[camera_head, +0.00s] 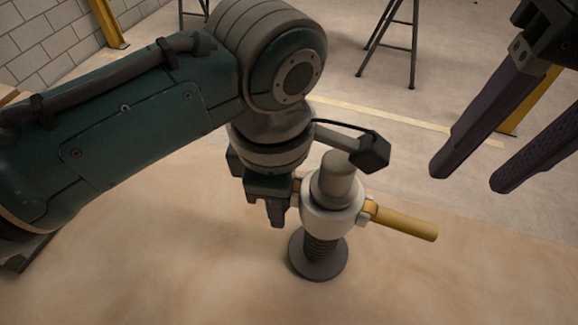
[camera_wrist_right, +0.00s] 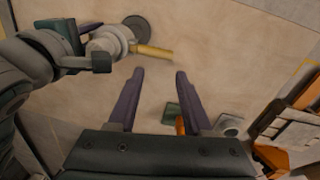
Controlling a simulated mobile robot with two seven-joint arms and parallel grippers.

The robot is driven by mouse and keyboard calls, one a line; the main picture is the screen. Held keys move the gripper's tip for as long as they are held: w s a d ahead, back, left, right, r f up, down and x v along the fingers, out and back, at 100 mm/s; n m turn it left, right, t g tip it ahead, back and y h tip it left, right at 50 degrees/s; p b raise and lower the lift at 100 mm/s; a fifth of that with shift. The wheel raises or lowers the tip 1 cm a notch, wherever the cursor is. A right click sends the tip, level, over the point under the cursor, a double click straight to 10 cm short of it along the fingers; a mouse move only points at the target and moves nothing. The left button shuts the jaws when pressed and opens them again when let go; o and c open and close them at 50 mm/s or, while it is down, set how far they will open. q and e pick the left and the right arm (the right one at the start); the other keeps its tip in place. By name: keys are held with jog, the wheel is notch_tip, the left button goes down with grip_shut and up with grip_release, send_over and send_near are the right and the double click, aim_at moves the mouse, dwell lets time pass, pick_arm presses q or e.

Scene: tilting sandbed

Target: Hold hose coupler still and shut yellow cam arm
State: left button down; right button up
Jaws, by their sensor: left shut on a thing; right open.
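The hose coupler (camera_head: 333,212) is a pale metal collar with a grey cap, upright on a dark ribbed stem with a round base. The yellow cam arm (camera_head: 404,221) sticks out from its right side, away from the body. In the right wrist view the coupler (camera_wrist_right: 108,42) and the cam arm (camera_wrist_right: 153,51) show at upper left. My left gripper (camera_head: 277,212) is shut on the coupler's left side; its fingertips are partly hidden. My right gripper (camera_head: 468,182) is open and empty, up and to the right of the cam arm; it also shows in the right wrist view (camera_wrist_right: 158,72).
The coupler stands on a sandy bed (camera_head: 150,255) with free room in front. Behind are a pale floor with a yellow line, a dark trestle leg (camera_head: 412,45) and a yellow post (camera_head: 106,24) by a brick wall. A green object (camera_wrist_right: 173,113) shows in the right wrist view.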

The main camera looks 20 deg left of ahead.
jog(key=c, duration=0.4)
jog(key=shift+r, duration=0.2)
jog(key=shift+c, duration=1)
jog(key=shift+s+d+r+m+g, duration=0.15)
jog(key=shift+r+m+g, duration=0.15)
jog(key=shift+r, duration=0.55)
jog(key=shift+s+d+r+m+g, duration=0.15)
jog(key=shift+r+g, duration=0.3)
jog(key=shift+r, duration=0.35)
jog(key=shift+s+d+r+m+g, duration=0.15)
jog(key=shift+r+m+g, duration=0.15)
jog(key=shift+r, duration=0.55)
grip_shut()
jog(key=shift+a, duration=0.1)
